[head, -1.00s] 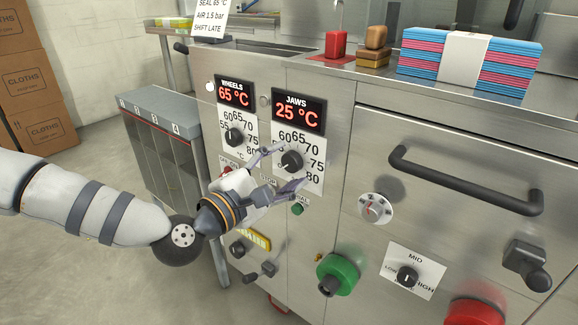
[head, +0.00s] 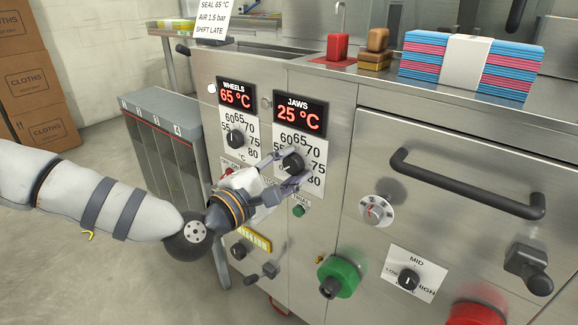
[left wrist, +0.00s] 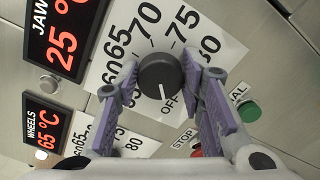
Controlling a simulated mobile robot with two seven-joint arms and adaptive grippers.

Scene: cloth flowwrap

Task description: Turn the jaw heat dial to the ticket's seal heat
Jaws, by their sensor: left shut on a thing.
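The jaw heat dial (head: 292,164) is a black knob on a white scale plate under the JAWS display (head: 299,117), which reads 25 °C. In the left wrist view the dial (left wrist: 160,76) has its white mark toward OFF. My left gripper (head: 293,168) is at the dial, with its purple fingers (left wrist: 164,90) on either side of it, shut on it. The ticket (head: 212,18) at the top left reads SEAL 65 °C, AIR 1.5 bar, SHIFT LATE. My right gripper is not in view.
The wheels dial (head: 235,138) sits left of the jaw dial, under a display (head: 236,94) reading 65 °C. A green button (head: 299,211) is just below the gripper.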

